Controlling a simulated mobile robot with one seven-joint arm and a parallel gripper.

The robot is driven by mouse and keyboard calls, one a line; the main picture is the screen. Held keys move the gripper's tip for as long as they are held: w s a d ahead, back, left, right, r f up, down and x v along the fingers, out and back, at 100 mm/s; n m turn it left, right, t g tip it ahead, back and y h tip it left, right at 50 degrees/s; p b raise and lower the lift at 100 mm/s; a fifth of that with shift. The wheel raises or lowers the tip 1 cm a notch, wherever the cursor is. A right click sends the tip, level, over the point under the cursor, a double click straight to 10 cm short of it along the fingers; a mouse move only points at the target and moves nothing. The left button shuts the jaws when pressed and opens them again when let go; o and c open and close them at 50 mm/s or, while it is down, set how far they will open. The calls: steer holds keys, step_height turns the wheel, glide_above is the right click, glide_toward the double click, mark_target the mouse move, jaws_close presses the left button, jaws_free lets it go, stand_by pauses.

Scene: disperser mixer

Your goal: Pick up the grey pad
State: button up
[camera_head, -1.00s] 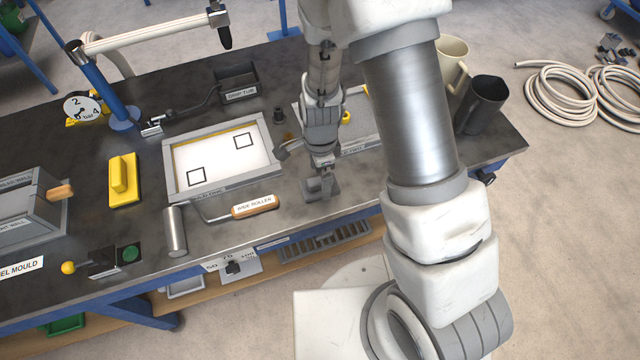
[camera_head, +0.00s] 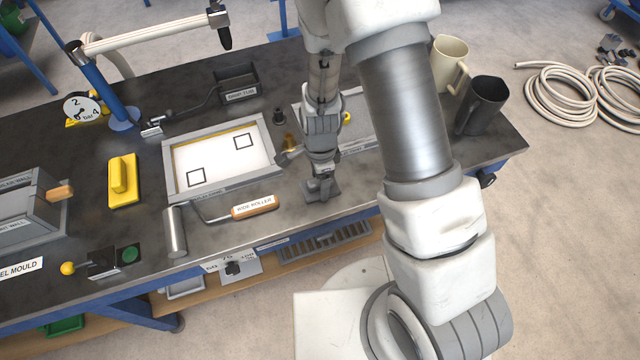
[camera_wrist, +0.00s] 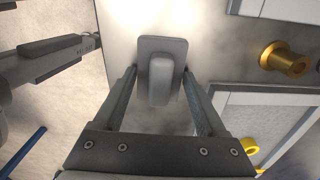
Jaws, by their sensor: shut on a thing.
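The grey pad (camera_wrist: 147,45) is a flat grey plate with a raised rounded grip, seen between my fingers in the wrist view. In the head view the pad (camera_head: 322,193) is at the bench's front part, right of the wide roller, largely covered by my gripper. It appears to rest on the bench top; a small lift cannot be ruled out. My gripper (camera_wrist: 160,76) points down over it and is shut on its grip, one finger on each side. In the head view my gripper (camera_head: 322,177) hides the upper side of the pad.
The wide roller (camera_head: 254,206) lies just left of the pad. A framed white panel (camera_head: 222,158) is behind it, and a grey framed tray (camera_head: 362,130) is behind right. A brass fitting (camera_wrist: 285,62) stands nearby. The bench right of the pad is clear.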

steer(key=shift+r, duration=0.1)
steer(key=shift+r, duration=0.55)
step_height(320, 180, up, 3)
steer(key=shift+w+f, duration=0.1)
steer(key=shift+f, duration=0.05)
steer(key=s+d+r, duration=0.7)
steer(key=s, duration=0.2)
steer(key=shift+d+b, duration=0.3)
steer(key=shift+d, duration=0.05)
